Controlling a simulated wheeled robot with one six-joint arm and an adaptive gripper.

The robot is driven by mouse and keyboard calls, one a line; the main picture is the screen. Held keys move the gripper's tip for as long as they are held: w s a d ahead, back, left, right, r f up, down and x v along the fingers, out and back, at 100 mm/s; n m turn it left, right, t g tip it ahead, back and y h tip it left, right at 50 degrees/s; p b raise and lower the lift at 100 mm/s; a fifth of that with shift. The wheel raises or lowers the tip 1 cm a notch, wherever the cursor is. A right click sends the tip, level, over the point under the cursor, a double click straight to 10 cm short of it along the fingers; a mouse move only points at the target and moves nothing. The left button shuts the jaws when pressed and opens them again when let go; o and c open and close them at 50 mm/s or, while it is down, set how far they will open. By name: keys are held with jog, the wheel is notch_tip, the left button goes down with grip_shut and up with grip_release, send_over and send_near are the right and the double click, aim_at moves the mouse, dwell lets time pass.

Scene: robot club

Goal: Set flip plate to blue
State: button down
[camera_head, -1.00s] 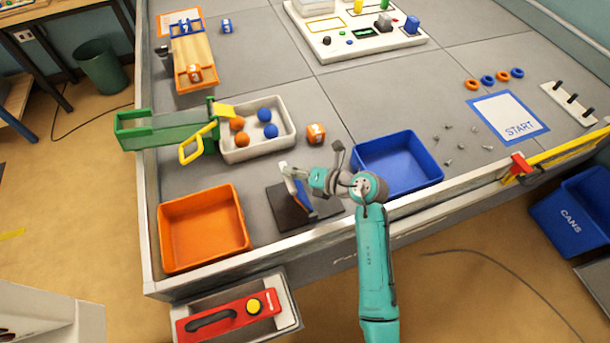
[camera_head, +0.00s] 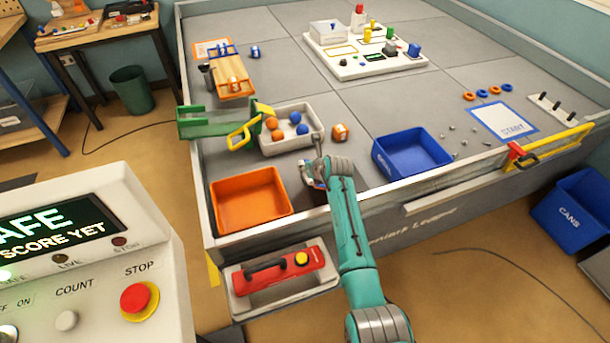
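The flip plate (camera_head: 310,184) stands on its dark base just inside the table's front wall, right of the orange tray. Only a small part with some blue shows, because my arm covers most of it. I cannot tell which face is up. My gripper (camera_head: 313,170) is at the plate, at the end of my teal arm. The wrist hides its fingers, so I cannot tell whether they are open or touch the plate.
The orange tray (camera_head: 214,207) is left of the plate and the blue tray (camera_head: 447,160) right. A control console (camera_head: 100,290) stands at the front left.

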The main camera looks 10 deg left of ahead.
jog(key=shift+s+f, duration=0.3)
jog(key=shift+f, duration=0.4)
jog(key=shift+s+f, duration=0.3)
jog(key=shift+f, duration=0.4)
jog(key=shift+a, duration=0.1)
jog(key=c, duration=1.2)
grip_release()
jog(key=shift+h, duration=0.3)
jog(key=shift+o, duration=0.9)
jog(key=shift+a+f, duration=0.15)
jog(key=shift+f, duration=0.05)
jog(key=shift+r, duration=0.1)
jog(key=r, duration=0.2)
jog(key=d+r, duration=0.1)
jog(key=shift+s+r, duration=0.25)
jog(key=shift+s, duration=0.1)
jog(key=s+d, duration=0.7)
jog(key=s, duration=0.2)
jog(key=shift+d+r, duration=0.15)
jog(key=shift+r, duration=0.15)
jog(key=shift+s, duration=0.1)
